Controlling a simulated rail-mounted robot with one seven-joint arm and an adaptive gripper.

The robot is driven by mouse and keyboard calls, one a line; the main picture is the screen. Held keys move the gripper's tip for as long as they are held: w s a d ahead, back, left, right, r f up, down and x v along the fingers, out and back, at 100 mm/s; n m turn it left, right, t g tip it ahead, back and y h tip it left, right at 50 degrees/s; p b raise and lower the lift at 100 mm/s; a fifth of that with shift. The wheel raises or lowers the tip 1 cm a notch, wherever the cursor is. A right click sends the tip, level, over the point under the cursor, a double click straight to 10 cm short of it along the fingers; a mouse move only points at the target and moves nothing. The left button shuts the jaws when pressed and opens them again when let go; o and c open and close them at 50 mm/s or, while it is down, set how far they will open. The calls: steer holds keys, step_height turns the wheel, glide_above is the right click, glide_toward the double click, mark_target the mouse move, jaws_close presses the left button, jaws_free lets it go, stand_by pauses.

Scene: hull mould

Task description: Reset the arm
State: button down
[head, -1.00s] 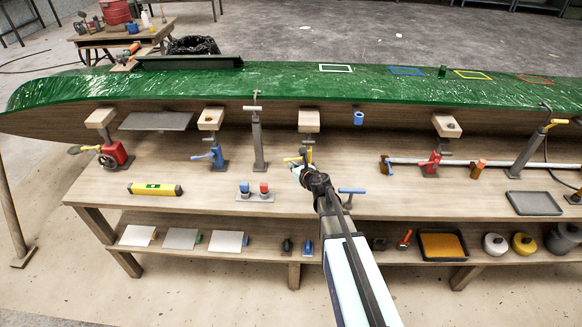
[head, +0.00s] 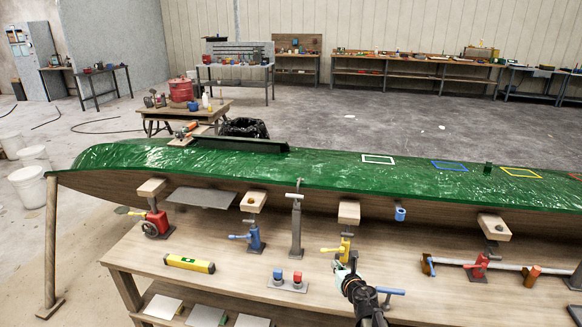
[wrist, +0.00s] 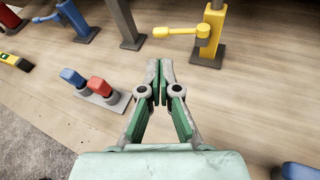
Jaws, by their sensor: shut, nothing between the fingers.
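My gripper (head: 344,270) is over the workbench, just in front of the yellow jack (head: 343,252) in the head view. In the wrist view my gripper (wrist: 159,88) points away over bare wood, its green and grey fingers together with nothing between them. The yellow jack's handle (wrist: 182,31) lies ahead and to the right, apart from the fingertips. The red and blue blocks on a grey plate (wrist: 103,98) are to the left of the fingers.
The green hull (head: 320,170) runs along the back of the workbench (head: 225,245). A grey post (head: 296,225), a blue jack (head: 255,238) and a red jack (head: 478,267) stand under it. A yellow level (head: 190,264) lies at left. A blue-handled tool (head: 390,291) is close to my arm's right.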

steer(key=s+d+f+m+g+h, duration=0.1)
steer(key=s+d+f+m+h, duration=0.1)
steer(key=m, duration=0.6)
steer(key=s+d+f+m+g+h, duration=0.2)
steer(key=s+d+m+h, duration=0.1)
steer(key=m, duration=0.5)
steer(key=s+d+f+m+g+h, duration=0.2)
steer(key=d+m+h, duration=0.1)
steer(key=m, duration=0.5)
steer(key=shift+s+d+f+m, duration=0.1)
steer(key=shift+s+f+m, duration=0.15)
steer(key=shift+f+m, duration=0.1)
steer(key=s+a+f+m+g+y, duration=0.35)
steer(key=s+a+m+g, duration=0.2)
steer(key=s, duration=0.25)
steer(key=s+a+f+m+g+y, duration=0.2)
steer(key=s+a+f+m+g, duration=0.2)
steer(key=s+a+f+m, duration=0.25)
steer(key=s+f+g, duration=0.2)
steer(key=s+f, duration=0.3)
steer(key=s, duration=0.5)
steer(key=s+f+g, duration=0.2)
steer(key=s+f, duration=0.4)
steer(key=s, duration=0.4)
steer(key=s+f+g, duration=0.2)
steer(key=s+f, duration=0.3)
steer(key=s, duration=0.5)
steer(key=shift+f, duration=0.35)
